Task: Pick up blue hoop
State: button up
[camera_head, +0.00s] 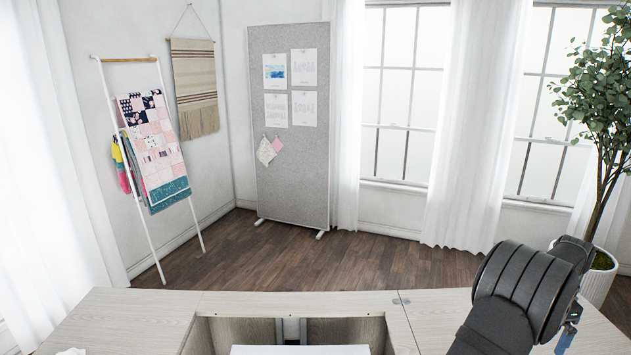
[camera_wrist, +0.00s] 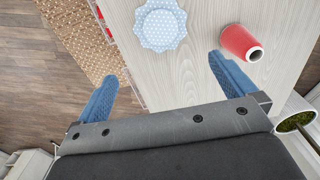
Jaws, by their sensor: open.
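A light blue round piece with white dots and a wavy edge (camera_wrist: 160,25), which looks like the blue hoop, lies on the pale wooden tabletop (camera_wrist: 185,72) at the top of the wrist view. My gripper (camera_wrist: 163,68) has its two blue fingers spread wide with nothing between them. In the picture the round piece is beyond the fingertips, roughly in line with the gap and apart from them. In the head view my arm is at the lower right and its fingers are mostly out of frame; the round piece does not show there.
A red thread spool (camera_wrist: 242,43) is on the tabletop, just beyond my right finger in the wrist view. A woven rug (camera_wrist: 80,35) lies on the floor past the table edge. The cabinet top (camera_head: 120,318) has an opening in its middle. A potted plant (camera_head: 597,280) stands at right.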

jog(key=shift+c, duration=0.7)
jog(key=s+a+f+n+t+h, duration=0.2)
jog(key=s+a+n+h, duration=0.2)
jog(key=a+n, duration=0.3)
jog(key=x, duration=1)
jog(key=shift+w+d+f, duration=0.1)
jog(key=shift+f, duration=0.25)
jog(key=shift+w+d+x, duration=0.15)
jog(key=shift+x, duration=1.45)
jog(key=shift+w+d+x, duration=0.1)
jog(key=shift+x, duration=1.45)
jog(key=shift+r, duration=0.2)
jog(key=c, duration=1)
